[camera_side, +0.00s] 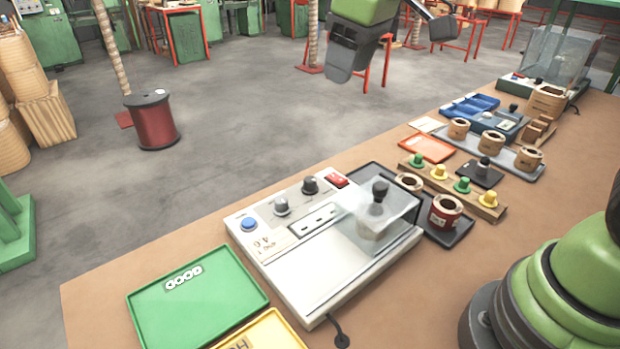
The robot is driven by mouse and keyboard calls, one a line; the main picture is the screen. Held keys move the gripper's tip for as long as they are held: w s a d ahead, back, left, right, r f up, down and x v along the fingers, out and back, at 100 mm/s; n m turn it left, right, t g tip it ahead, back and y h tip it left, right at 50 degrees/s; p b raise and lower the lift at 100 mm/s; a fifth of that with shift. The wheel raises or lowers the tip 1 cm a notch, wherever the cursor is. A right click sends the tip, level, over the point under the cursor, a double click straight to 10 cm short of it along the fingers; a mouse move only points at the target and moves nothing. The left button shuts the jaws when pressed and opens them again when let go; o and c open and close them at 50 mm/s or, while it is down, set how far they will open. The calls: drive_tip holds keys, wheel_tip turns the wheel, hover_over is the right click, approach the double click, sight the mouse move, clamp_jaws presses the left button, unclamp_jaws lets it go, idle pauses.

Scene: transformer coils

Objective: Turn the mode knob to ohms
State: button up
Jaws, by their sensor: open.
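The grey tester (300,265) stands on the brown bench and has two dark round knobs on its panel. One knob (281,206) is nearer the blue button; the other knob (310,185) is farther back, near the red switch. The labels are too small to read, so I cannot tell which is the mode knob or where either points. My gripper (340,75) hangs dark grey at the top of the side view, high above and well apart from the tester. It is open, and nothing shows in it.
A clear cover (400,210) stands over the tester's right part. A green tray (150,315) and a yellow tray (285,335) lie in front. A wooden rack (480,204) with coloured plugs, a dark tray (462,228) and coil trays stand behind. A cable leaves the tester's front.

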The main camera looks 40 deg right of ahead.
drive_tip(key=w+f+n+g, duration=0.2)
drive_tip(key=w+f, duration=0.3)
drive_tip(key=f, duration=0.1)
drive_tip(key=n+h, duration=0.1)
drive_tip(key=n, duration=0.2)
approach(310, 179)
drive_tip(key=shift+g, duration=0.4)
drive_tip(key=f, duration=1)
drive_tip(key=shift+w, duration=0.4)
drive_tip(key=shift+c, duration=0.2)
drive_tip(key=c, duration=0.9)
